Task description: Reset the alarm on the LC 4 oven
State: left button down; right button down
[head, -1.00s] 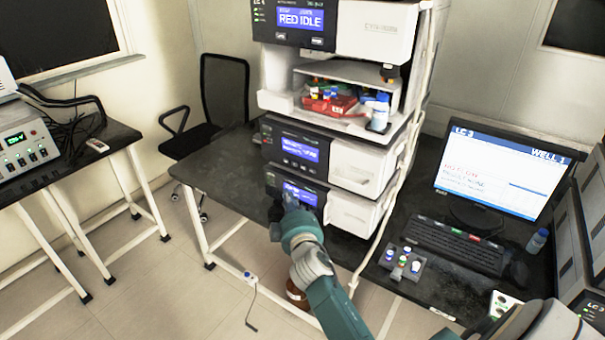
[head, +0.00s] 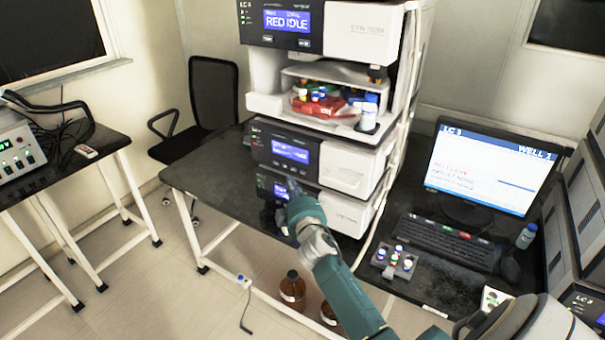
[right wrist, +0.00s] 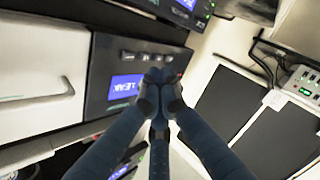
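A tall stack of white and black instrument modules, labelled like LC 4 at its top module (head: 363,32), stands on the dark bench in the head view. Its top display reads RED IDLE. My right gripper (head: 291,186) is at the front of the lowest visible module (head: 345,212), covering part of its blue display. In the right wrist view, my gripper (right wrist: 160,80) has its fingers drawn together and empty, beside a blue display (right wrist: 124,87) that seems to read LEAK. Its tips overlap the panel's row of small buttons; contact cannot be told. Which module is the oven is unclear. My left gripper is not in view.
A monitor (head: 485,166), keyboard (head: 447,240) and small vial rack (head: 395,262) are on the right bench. Brown bottles (head: 292,290) stand on the floor under the stack. A black chair (head: 214,100) is behind the bench. Cables run down the stack's right side.

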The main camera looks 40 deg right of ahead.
jog(key=shift+w+d, duration=0.3)
jog(key=shift+d, duration=0.4)
jog(key=shift+w+d, duration=0.25)
jog(key=shift+d, duration=0.45)
dwell(0.4)
jog(key=shift+w+d, duration=0.15)
jog(key=shift+d, duration=0.25)
jog(key=shift+w+d, duration=0.15)
jog(key=shift+d, duration=0.2)
dwell(0.8)
jog(key=shift+a, duration=0.15)
jog(key=shift+s+a, duration=0.35)
jog(key=shift+a, duration=0.3)
jog(key=shift+a, duration=0.1)
jog(key=shift+s+a, duration=0.3)
jog(key=shift+a, duration=0.45)
jog(key=shift+s+a, duration=0.3)
jog(key=shift+a, duration=0.4)
jog(key=shift+s+a, duration=0.3)
jog(key=shift+a, duration=0.45)
